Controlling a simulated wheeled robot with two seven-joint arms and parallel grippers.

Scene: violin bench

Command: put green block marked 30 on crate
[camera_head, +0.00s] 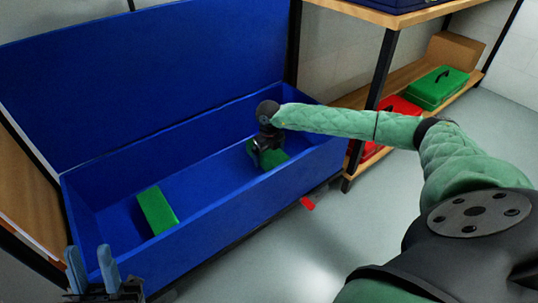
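A large blue crate (240,220) stands open, with its tall lid (150,70) raised at the back. One green block (157,210) lies on the crate floor at the left. A second green block (276,160) is inside the crate at the right, partly hidden by my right gripper (267,158). That gripper is at this block; its fingers are too dark and small to tell whether they are shut on it. No number is readable on either block. My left gripper (92,270) is open and empty, outside the crate's near left corner.
A wooden shelf (375,15) with black posts stands right of the crate. A red case (400,106), a green case (437,87) and a cardboard box (455,50) are on its lower board. The grey floor at right is mostly clear.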

